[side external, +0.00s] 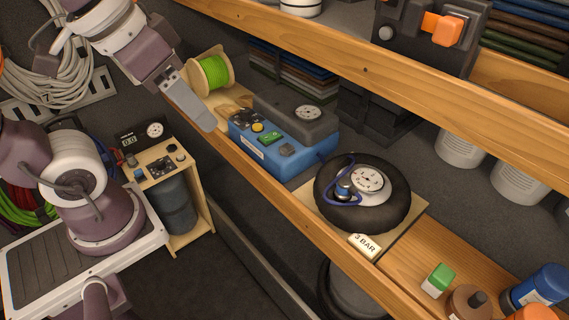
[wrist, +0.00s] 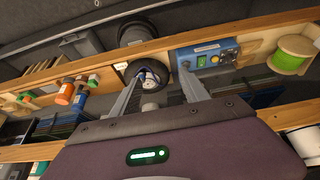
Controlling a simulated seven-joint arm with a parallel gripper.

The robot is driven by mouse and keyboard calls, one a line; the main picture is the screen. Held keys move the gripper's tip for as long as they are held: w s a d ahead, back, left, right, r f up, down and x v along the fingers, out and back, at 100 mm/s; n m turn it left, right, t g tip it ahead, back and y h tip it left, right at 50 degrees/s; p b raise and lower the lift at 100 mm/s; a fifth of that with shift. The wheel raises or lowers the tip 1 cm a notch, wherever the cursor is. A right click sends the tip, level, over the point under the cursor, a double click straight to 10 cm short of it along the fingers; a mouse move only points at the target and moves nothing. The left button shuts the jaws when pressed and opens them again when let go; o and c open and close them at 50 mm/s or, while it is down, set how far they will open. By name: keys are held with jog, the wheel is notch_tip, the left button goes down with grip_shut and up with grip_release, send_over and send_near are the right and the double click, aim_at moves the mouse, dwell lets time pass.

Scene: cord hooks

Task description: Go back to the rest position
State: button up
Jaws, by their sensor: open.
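My gripper (wrist: 160,92) is open and empty, its two fingers spread apart in the wrist view. In the side external view my gripper (side external: 196,108) hangs at the upper left, in front of the shelf, near the green spool (side external: 211,73). It is apart from the black tyre (side external: 362,193). A tag reading 3 BAR (side external: 365,246) is at the board's front edge. The tyre also shows between the fingers in the wrist view (wrist: 146,67).
A blue device (side external: 285,143) with buttons and a grey top stands on the shelf beside the tyre. An upper wooden shelf (side external: 370,65) runs above. A small wooden stand (side external: 190,205) is at the left.

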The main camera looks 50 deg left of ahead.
jog(key=s, duration=0.2)
jog(key=s+f, duration=0.1)
jog(key=shift+a+f+t, duration=0.1)
jog(key=shift+a+t, duration=0.15)
jog(key=shift+t, duration=0.05)
